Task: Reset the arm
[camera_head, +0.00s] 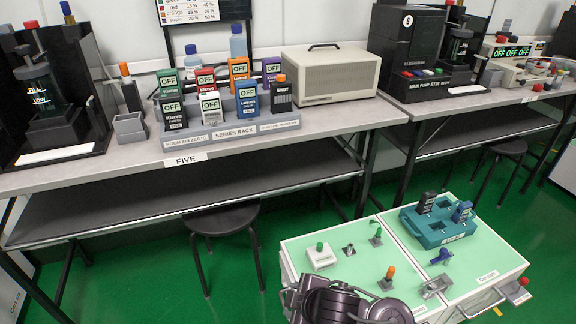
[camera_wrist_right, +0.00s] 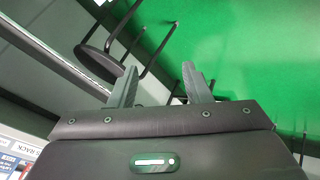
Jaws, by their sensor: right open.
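My right gripper (camera_wrist_right: 160,85) shows in the right wrist view. Its two grey fingers are apart with nothing between them, above the green floor. Dark links of my own body (camera_head: 350,302) show at the bottom of the head view, over the front edge of the cart; no fingers can be made out there. My left gripper is in neither view. Several coloured handheld testers, such as the white tester (camera_head: 211,108) and the orange tester (camera_head: 239,70), stand upright in the series rack (camera_head: 258,127) on the bench, with OFF on their displays.
The cart (camera_head: 330,285) carries a teal tray (camera_head: 440,240) holding a black tester (camera_head: 427,202) and a blue tester (camera_head: 462,211), plus small switches. A beige box (camera_head: 331,72) stands right of the rack. A black stool (camera_head: 220,218) stands below the bench, also in the wrist view (camera_wrist_right: 97,64).

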